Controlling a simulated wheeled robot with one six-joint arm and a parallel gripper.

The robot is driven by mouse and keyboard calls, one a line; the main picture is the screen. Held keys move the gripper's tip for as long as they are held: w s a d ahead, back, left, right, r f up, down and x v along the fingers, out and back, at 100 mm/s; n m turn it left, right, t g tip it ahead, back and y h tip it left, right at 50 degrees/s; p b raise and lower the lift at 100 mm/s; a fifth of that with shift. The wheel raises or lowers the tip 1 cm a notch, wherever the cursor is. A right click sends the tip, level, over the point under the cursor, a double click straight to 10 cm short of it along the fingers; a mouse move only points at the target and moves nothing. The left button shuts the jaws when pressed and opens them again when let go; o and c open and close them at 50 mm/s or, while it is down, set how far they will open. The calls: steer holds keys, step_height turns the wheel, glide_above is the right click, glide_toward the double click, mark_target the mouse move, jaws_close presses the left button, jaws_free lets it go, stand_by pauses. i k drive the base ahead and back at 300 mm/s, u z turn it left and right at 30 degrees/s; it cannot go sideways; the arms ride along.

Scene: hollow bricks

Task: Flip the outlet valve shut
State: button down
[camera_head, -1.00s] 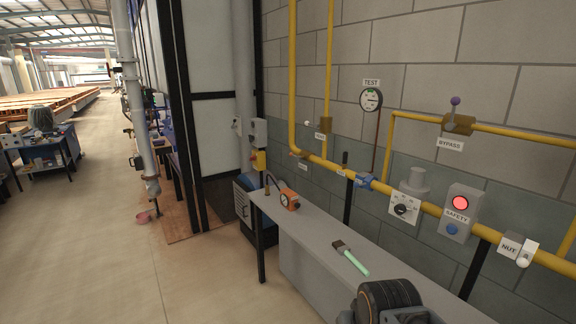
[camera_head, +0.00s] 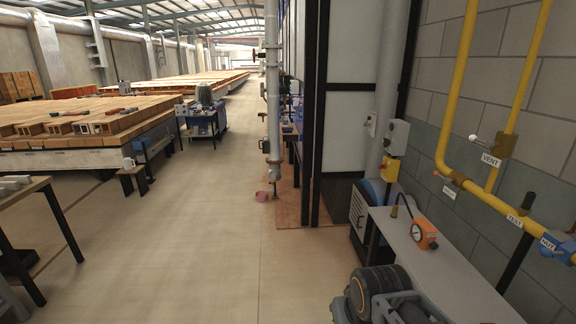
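A yellow gas pipe (camera_head: 485,194) runs along the block wall on the right. A blue fitting (camera_head: 562,243) sits further along at the right edge, partly cut off, with a label (camera_head: 548,242) too small to read surely. A brass valve on the branch pipe (camera_head: 499,144) has a pale lever and a VENT label. I cannot tell which one is the outlet valve. My gripper is not in view; only a part of my arm shows at the bottom right.
A grey bench (camera_head: 432,268) under the pipe carries an orange gauge box (camera_head: 424,233). A TEST label (camera_head: 515,220) hangs near a dark post. A dark post and grey column stand left of the bench. The concrete floor (camera_head: 205,240) is clear through the middle.

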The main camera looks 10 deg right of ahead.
mark_target(446, 180)
steer(key=u, duration=0.4)
steer(key=i, duration=2.3)
steer(key=z, duration=0.3)
steer(key=i, duration=1.2)
steer(key=z, duration=1.8)
steer(key=i, duration=0.9)
steer(key=z, duration=0.8)
